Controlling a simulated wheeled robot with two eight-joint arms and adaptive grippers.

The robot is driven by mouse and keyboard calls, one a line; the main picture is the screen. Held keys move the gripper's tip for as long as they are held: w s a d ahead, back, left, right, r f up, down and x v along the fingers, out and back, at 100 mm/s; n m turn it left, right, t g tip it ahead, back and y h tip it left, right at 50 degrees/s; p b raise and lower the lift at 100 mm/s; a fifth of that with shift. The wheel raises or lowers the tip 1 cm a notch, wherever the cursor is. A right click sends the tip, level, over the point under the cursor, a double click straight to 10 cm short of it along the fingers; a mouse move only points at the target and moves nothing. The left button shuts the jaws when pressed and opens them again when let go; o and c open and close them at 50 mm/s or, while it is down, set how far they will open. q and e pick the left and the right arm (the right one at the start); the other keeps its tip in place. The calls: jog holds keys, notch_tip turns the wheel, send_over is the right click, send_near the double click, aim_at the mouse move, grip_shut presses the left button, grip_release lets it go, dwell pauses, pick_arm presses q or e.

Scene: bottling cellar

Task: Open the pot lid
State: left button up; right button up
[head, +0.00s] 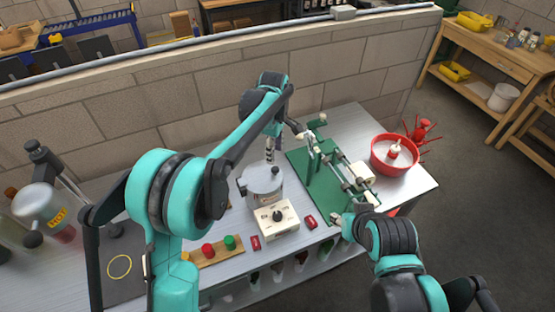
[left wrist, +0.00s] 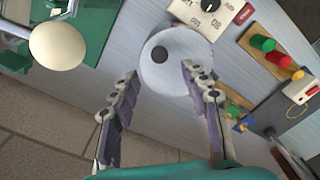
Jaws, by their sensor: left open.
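The grey metal pot (head: 262,188) stands upright on the metal table, just behind a white control box. Its round pale lid (left wrist: 175,72) is on it, with a dark knob (left wrist: 160,54) in the middle, seen from above in the left wrist view. My left gripper (head: 269,155) is just above and behind the pot. Its purple-padded fingers (left wrist: 158,74) are spread open and empty, their tips near the lid's two sides; I cannot tell whether they touch it. My right gripper (head: 346,217) is low at the front edge of the green stand; its finger state is unclear.
The white box with a dial (head: 276,220) stands close in front of the pot. A green bench device (head: 310,185) is to its right, then a red bowl (head: 395,155). A wooden strip with coloured knobs (head: 215,250) lies front left. A block wall stands behind.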

aim_at(275, 169)
pick_arm(q)
notch_tip(275, 169, down, 8)
jog(key=shift+r+b, duration=0.1)
jog(key=shift+b, duration=0.55)
grip_shut()
